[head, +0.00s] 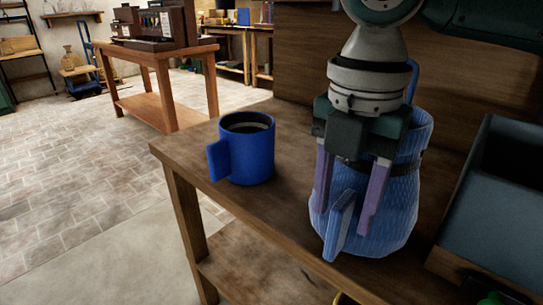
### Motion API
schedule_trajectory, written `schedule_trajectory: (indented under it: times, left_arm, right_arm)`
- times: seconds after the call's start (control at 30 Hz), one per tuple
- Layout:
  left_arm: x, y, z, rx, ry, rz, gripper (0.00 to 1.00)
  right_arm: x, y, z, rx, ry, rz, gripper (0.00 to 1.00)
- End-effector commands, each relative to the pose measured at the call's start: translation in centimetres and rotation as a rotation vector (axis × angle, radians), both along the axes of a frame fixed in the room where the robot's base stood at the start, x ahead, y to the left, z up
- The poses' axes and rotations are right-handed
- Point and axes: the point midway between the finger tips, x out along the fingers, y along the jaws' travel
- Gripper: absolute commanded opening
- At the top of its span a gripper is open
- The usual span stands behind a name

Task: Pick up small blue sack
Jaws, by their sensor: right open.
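The small blue sack (398,215) stands upright on the wooden bench, right of centre. It has a ribbed, cloth-like surface, an open top, a dark band below the rim and a flat blue tab jutting from its front. My right gripper (345,215) comes down from above in front of the sack. Its two purple fingers are apart and point down, overlapping the sack in the picture. The flat tab shows between and below the fingertips. I cannot tell whether the fingers touch the sack. The gripper hides part of its upper front. My left gripper is out of view.
A blue mug (250,155) with dark contents stands on the bench (290,220), left of the sack. A dark grey-blue bin (490,205) is close on the right. A wooden panel (300,60) rises behind. Another wooden table (160,55) stands farther back left, with open floor between.

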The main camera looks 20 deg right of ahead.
Motion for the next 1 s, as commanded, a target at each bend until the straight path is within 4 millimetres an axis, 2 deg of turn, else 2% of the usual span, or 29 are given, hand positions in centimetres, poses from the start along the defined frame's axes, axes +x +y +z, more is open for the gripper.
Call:
schedule_trajectory:
  times: [0.03,0.2,0.53,1.0]
  left_arm:
    - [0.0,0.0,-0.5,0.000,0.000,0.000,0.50]
    - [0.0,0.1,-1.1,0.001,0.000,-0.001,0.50]
    - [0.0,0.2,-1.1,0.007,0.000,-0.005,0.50]
    - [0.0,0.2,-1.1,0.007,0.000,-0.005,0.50]
  right_arm:
    - [0.0,0.0,-1.2,-0.001,0.003,-0.001,0.55]
    - [0.2,0.0,-3.6,-0.001,0.003,0.001,0.55]
    - [0.2,0.0,-4.2,-0.001,0.000,0.001,0.54]
    - [0.2,0.0,-4.1,-0.001,0.000,0.001,0.01]
